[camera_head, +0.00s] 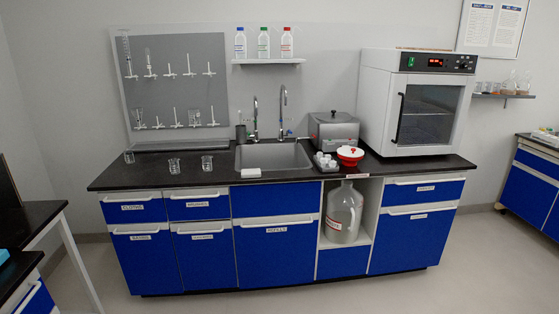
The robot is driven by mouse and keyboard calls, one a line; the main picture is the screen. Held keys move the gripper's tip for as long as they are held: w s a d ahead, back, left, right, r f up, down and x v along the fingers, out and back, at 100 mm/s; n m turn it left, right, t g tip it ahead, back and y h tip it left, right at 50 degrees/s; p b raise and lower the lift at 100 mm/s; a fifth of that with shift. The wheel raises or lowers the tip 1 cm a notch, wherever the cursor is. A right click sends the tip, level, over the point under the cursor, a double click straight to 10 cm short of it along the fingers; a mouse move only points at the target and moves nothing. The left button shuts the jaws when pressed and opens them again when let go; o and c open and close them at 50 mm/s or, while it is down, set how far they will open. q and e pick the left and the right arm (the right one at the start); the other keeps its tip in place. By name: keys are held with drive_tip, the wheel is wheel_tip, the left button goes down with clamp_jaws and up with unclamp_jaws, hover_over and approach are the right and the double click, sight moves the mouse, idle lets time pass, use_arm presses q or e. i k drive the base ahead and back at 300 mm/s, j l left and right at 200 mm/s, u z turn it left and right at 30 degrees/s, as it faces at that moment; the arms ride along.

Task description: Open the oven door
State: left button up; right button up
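The white oven (372,118) stands at the right end of the black counter, with a dark control panel (436,61) along its top front. Its door (428,112) has a dark glass window and looks shut. A dark vertical handle (399,117) runs along the door's left side. Neither of my grippers shows in the head view, so their state and position cannot be seen.
The black counter (140,176) holds a sink (272,156), a grey metal box (334,130), a red-and-white container (350,154) and small glassware. Blue cabinets (275,255) stand below. The grey floor (330,295) in front is clear. Dark tables stand at far left and far right.

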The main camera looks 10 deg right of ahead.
sight(426, 114)
drive_tip(key=i+z, duration=0.25)
drive_tip(key=i, duration=0.3)
drive_tip(key=i+j+z, duration=0.2)
drive_tip(key=i, duration=0.35)
drive_tip(key=i+j+z, duration=0.1)
drive_tip(key=i+z, duration=0.15)
drive_tip(key=i, duration=0.3)
